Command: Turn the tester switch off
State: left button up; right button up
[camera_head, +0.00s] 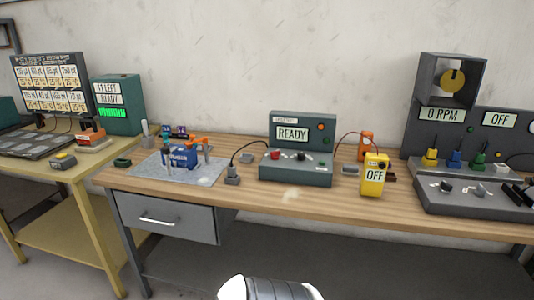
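The teal box (297,160) with a screen reading READY stands in the middle of the wooden bench; it looks like the tester. Its sloped front carries a red button (275,155) and a small dark control (301,156); which way the switch points is too small to tell. An orange lamp and a green lamp sit at the right of its screen. A yellow handheld meter (374,176) reading OFF stands to its right. Neither of my grippers is in view; only a white and grey part of my body shows at the bottom edge.
A blue device (181,157) with orange clamps sits on a grey mat (210,174) left of the box. A dark cable with a grey plug (232,175) lies between them. A motor rig (446,117) reading 0 RPM stands right. The bench's front strip is mostly clear.

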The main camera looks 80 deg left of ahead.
aim_at(275, 155)
jog(key=u, duration=2.7)
